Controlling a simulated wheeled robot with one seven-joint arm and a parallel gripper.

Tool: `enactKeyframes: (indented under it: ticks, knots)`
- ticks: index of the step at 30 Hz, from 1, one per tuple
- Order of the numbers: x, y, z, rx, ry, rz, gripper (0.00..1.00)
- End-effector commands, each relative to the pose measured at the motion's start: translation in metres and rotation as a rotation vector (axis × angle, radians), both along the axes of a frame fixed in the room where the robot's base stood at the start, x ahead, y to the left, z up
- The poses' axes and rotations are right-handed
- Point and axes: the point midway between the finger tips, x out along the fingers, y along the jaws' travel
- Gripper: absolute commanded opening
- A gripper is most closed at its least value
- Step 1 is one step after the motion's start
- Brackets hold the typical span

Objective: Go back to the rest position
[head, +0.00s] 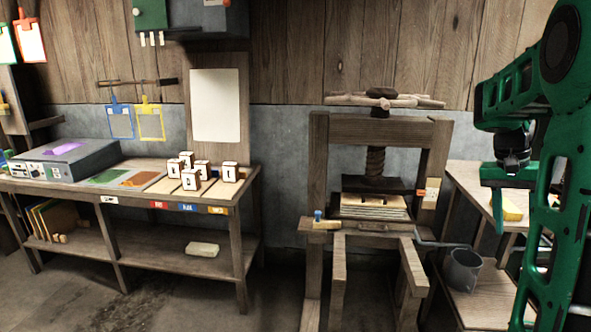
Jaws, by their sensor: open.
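My green arm comes down the right side of the head view. My gripper (512,200) points downward over the wooden side table (468,181) at the right. It is open, with one finger showing on the left; the other is partly hidden by my own arm. A yellow block (513,209) shows behind the fingers, and I cannot tell whether it touches them. A blue-framed mould (120,122) and a yellow-framed mould (150,123) hang side by side from the wall rail (137,82).
A wooden press (376,131) stands left of my arm. A grey bucket (463,269) sits on the side table's lower shelf. The left workbench (150,163) holds a grey box (66,160) and several white lettered blocks (190,180). Floor between bench and press is clear.

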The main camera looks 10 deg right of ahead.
Motion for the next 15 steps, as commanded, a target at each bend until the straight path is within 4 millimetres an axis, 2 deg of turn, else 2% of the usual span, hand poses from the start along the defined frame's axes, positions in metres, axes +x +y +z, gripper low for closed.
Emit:
enactKeyframes:
  ticks: [1, 15]
  knots:
    - [-0.014, 0.013, -0.006, 0.038, -0.013, 0.029, 0.43]
    - [-0.121, 0.157, -0.061, 0.250, -0.103, 0.358, 0.43]
